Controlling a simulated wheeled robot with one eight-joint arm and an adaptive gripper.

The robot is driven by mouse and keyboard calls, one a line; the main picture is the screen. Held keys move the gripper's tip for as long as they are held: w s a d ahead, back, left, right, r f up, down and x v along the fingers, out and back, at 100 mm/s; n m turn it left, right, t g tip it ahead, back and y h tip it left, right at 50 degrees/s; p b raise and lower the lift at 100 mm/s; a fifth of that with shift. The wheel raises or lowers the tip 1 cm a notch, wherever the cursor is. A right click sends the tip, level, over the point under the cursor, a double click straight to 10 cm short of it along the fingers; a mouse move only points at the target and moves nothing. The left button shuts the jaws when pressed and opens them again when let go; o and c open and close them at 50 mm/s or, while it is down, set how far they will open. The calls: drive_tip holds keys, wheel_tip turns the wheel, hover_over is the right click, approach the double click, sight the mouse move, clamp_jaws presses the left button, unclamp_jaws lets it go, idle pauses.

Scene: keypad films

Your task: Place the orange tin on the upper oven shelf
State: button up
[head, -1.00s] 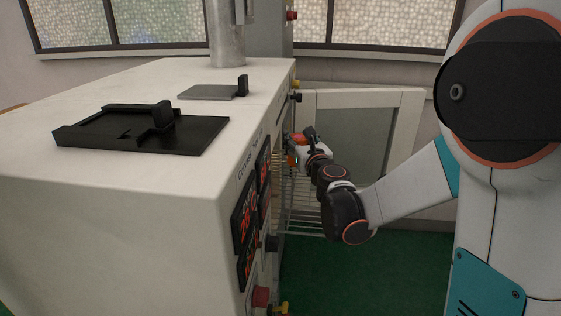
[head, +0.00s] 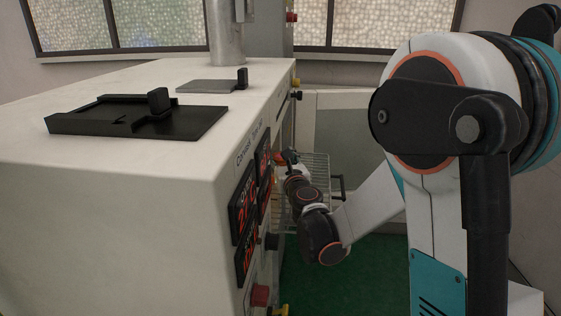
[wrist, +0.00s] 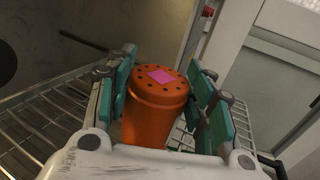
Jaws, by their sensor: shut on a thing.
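The orange tin (wrist: 157,105) is held between the teal finger pads of my gripper (wrist: 165,98) in the wrist view. Its lid has a ring of dark holes and a pink square patch. Wire shelf bars (wrist: 50,125) show below and on both sides of the tin; I cannot tell whether the tin touches them. In the head view my gripper (head: 284,158) is at the oven's front opening, beside a wire shelf (head: 318,165) that sticks out. The oven's edge and my wrist hide most of the tin there.
The oven (head: 110,215) is a large white cabinet with red displays and knobs on its front. Its windowed door (head: 345,125) stands open behind my arm. A black handle-like part (head: 340,185) shows beside the wire shelf. Green floor lies below.

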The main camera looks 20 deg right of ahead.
drive_tip(key=shift+f, duration=0.1)
drive_tip(key=o, duration=1.3)
drive_tip(key=shift+r, duration=0.2)
drive_tip(key=shift+s, duration=0.25)
drive_tip(key=s+p, duration=0.1)
drive_tip(key=s, duration=1)
drive_tip(key=shift+s, duration=0.3)
